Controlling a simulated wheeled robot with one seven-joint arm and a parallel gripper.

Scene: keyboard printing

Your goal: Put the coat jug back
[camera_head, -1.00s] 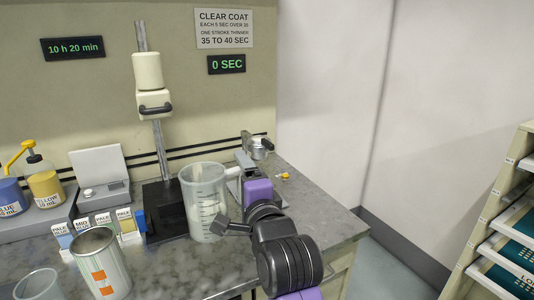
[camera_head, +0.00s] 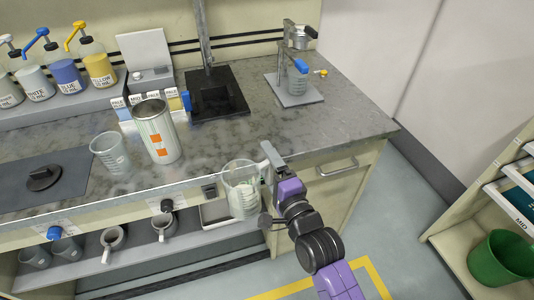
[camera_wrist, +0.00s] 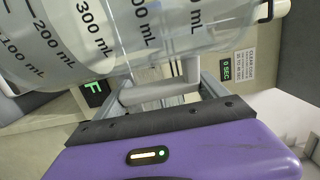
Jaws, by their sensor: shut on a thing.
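The clear graduated jug (camera_head: 238,192) is in front of the bench's front edge, roughly level with the drawer fronts. Pale contents show in its lower part. My gripper (camera_head: 270,163) is shut on the jug's handle from the right side. In the wrist view the jug (camera_wrist: 140,28) fills the top, tilted in the picture, with its mL marks readable. My fingers (camera_wrist: 163,92) close around the handle there. Below the bench top, the shelf (camera_head: 185,252) holds a shallow white tray (camera_head: 218,213) just left of and behind the jug.
Two white handled cups (camera_head: 163,228) and clear beakers (camera_head: 67,248) stand on the lower shelf. A clamp stand (camera_head: 294,62) stands at the back right. A green bin (camera_head: 500,258) is at far right.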

